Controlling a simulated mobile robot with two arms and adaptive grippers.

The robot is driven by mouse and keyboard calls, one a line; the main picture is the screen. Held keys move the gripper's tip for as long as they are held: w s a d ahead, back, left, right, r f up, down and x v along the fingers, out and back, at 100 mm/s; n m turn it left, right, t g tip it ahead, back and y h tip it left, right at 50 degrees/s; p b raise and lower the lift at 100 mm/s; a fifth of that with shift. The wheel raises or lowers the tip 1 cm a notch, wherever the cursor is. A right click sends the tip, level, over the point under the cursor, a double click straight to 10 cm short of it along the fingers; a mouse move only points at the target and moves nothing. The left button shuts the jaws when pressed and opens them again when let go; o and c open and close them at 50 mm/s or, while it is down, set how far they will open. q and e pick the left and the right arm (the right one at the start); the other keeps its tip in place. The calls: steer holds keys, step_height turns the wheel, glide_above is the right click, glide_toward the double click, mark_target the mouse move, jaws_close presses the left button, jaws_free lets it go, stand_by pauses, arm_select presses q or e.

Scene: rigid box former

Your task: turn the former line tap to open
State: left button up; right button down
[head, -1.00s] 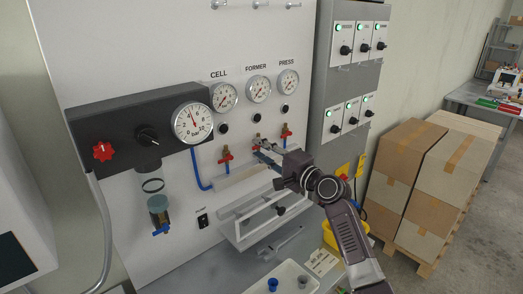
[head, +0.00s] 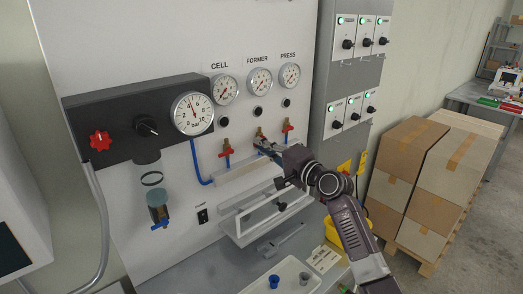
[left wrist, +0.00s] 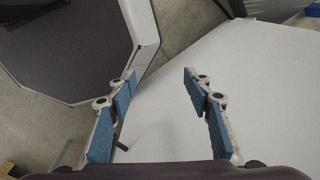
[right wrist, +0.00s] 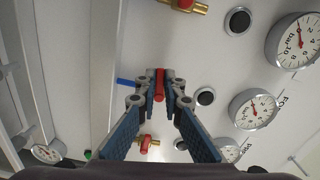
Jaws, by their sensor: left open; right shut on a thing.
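The former line tap is the middle of three taps under the gauges, with a brass body (head: 258,132) below the FORMER gauge (head: 259,81). Its red handle (right wrist: 159,85) shows between the fingertips in the right wrist view. My right gripper (head: 263,144) is shut on this handle, with a fingertip on either side. In the head view the fingers hide most of the handle. My left gripper (left wrist: 158,82) is open and empty, seen only in the left wrist view, with a pale surface and grey floor beyond it.
The cell tap (head: 226,152) and press tap (head: 287,127) stand close on either side. A white ledge (head: 245,171) and a framed rack (head: 262,213) lie below. A grey switch cabinet (head: 334,78) stands to the right.

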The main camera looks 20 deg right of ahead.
steer(key=shift+w+d+f+n+b, duration=0.2)
steer(key=shift+d+f+n+b, duration=0.25)
steer(key=shift+n+b, duration=1.95)
steer(key=shift+w+d+f+n+b, duration=0.15)
steer(key=shift+d+f+n+b, duration=0.35)
steer(key=shift+n+b, duration=1.9)
steer(key=shift+w+d+f+n+b, duration=0.25)
steer(key=shift+f+n+b, duration=0.35)
steer(key=shift+n+b, duration=1.8)
steer(key=shift+n+p, duration=0.65)
steer(key=shift+n, duration=0.25)
steer(key=c, duration=2.1)
jaws_free()
steer(key=shift+s+d+r, duration=0.15)
steer(key=shift+r, duration=0.15)
steer(key=v, duration=1.2)
